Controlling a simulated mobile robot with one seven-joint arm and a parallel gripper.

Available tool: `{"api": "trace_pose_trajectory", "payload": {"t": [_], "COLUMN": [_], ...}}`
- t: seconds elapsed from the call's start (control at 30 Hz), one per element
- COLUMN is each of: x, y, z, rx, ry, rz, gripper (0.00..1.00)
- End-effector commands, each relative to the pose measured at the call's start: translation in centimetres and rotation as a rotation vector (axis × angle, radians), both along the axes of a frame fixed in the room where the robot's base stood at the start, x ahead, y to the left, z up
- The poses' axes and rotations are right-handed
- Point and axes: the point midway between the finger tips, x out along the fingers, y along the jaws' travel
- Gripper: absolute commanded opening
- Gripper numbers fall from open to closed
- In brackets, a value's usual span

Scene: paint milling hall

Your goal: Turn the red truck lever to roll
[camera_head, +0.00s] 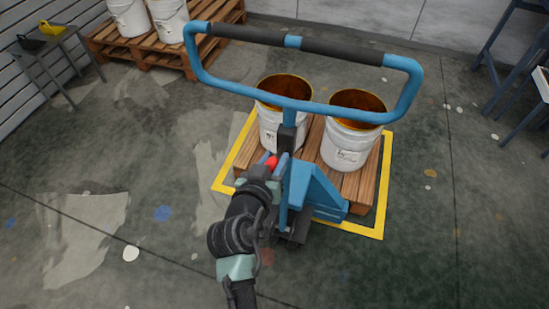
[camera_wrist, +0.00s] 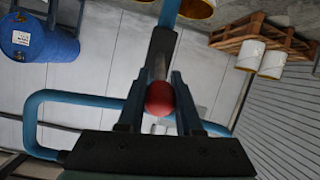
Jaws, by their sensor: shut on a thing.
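The red lever knob (camera_head: 271,162) sits at the base of the blue pallet truck's handle (camera_head: 289,110), low on its left side. In the wrist view the red knob (camera_wrist: 159,98) is between the two fingers of my gripper (camera_wrist: 158,103), which are shut on it. The head view shows my gripper (camera_head: 264,170) at the knob, with my wrist partly covering it. The lever's stem is mostly hidden. The blue truck body (camera_head: 313,190) stands in front of a wooden pallet (camera_head: 356,186). I cannot read any roll marking.
Two open white buckets (camera_head: 347,145) with brown insides stand on the pallet, inside a yellow floor frame (camera_head: 387,165). The wide handle loop (camera_head: 405,95) rises above my gripper. A second pallet (camera_head: 140,58) with white buckets is at the back left. The floor at left is clear.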

Motion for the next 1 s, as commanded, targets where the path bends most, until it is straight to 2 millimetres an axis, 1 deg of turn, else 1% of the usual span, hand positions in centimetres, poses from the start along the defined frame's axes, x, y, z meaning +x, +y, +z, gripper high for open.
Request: {"api": "trace_pose_trajectory", "payload": {"t": [0.47, 0.77, 1.0], "x": [0.0, 0.2, 0.2], "y": [0.0, 0.0, 0.0], "z": [-0.1, -1.4, -1.9], "rx": [-0.001, -0.021, -0.045], "ry": [0.000, -0.064, -0.141], "rz": [0.000, 0.001, 0.002], "gripper": [0.00, 0.00, 0.00]}}
